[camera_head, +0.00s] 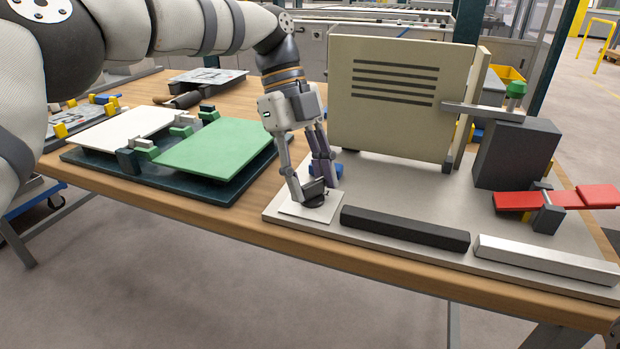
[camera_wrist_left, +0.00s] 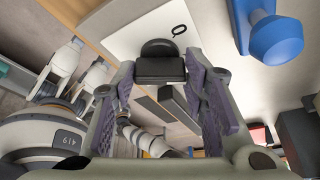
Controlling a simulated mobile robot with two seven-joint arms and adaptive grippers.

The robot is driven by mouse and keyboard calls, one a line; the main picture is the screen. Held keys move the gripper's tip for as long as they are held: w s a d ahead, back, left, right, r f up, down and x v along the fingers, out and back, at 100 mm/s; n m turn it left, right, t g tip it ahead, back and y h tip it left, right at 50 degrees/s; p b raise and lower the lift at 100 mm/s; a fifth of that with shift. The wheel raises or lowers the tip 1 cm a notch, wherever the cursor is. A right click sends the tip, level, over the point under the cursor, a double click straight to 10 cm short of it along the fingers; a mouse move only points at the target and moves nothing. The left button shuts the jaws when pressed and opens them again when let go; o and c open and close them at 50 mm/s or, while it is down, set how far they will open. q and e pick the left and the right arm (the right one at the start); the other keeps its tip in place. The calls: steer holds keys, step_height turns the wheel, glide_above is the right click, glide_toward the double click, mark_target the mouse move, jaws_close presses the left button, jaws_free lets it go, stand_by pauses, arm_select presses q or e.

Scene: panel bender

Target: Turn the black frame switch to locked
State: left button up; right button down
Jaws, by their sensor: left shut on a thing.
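The black frame switch (camera_head: 315,197) is a small dark knob on a white plate (camera_head: 297,211) at the front left corner of the grey base board. In the left wrist view the switch (camera_wrist_left: 160,68) shows a round dark base with a block-shaped handle. A small black outline mark is printed on the plate (camera_wrist_left: 140,25) beyond it. My left gripper (camera_head: 317,190) points down and is shut on the switch, a finger on each side of the handle. The fingers partly hide the switch in the head view. My right gripper is not in view.
A blue knob (camera_wrist_left: 275,40) stands close beside my left gripper. A beige slotted panel (camera_head: 400,105) stands behind it. A black bar (camera_head: 405,228) and a silver bar (camera_head: 545,258) lie to the right. A red handle (camera_head: 595,196) is at far right, a green plate (camera_head: 215,150) at left.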

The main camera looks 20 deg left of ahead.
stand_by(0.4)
arm_select(q)
steer(key=o, duration=1.2)
steer(key=shift+c, duration=0.2)
steer(key=v, duration=0.7)
steer(key=shift+r, duration=0.2)
steer(key=shift+w, duration=0.1)
